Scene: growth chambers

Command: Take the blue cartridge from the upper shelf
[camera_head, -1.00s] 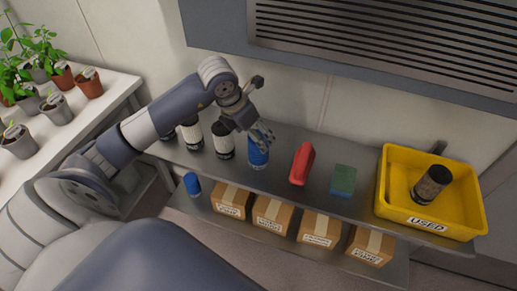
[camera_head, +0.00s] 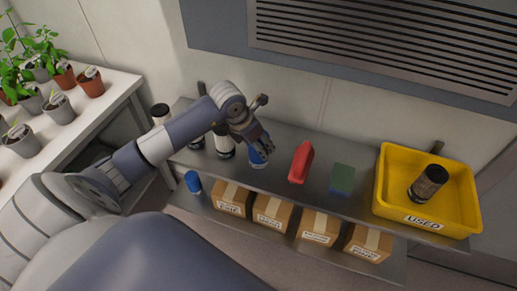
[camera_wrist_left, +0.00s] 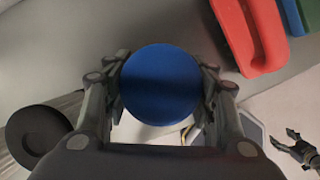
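The blue cartridge (camera_head: 258,160) stands upright on the upper shelf (camera_head: 310,192), between a white-and-black cartridge and a red container. My left gripper (camera_head: 257,144) is above it, pointing down, with its fingers around the cartridge's upper end. In the left wrist view the round blue top (camera_wrist_left: 160,85) fills the space between the spread fingers; firm contact on both sides cannot be made out. My right gripper (camera_wrist_left: 290,143) shows small at the right edge of the left wrist view, fingers apart and empty. Another blue cartridge (camera_head: 192,182) stands on the lower shelf.
White-and-black cartridges (camera_head: 225,146) stand close on the left. The red container (camera_head: 301,162) and a green box (camera_head: 342,179) stand on the right. A yellow "USED" bin (camera_head: 458,228) holds a dark cartridge (camera_head: 429,183). Cardboard boxes (camera_head: 271,212) line the lower shelf.

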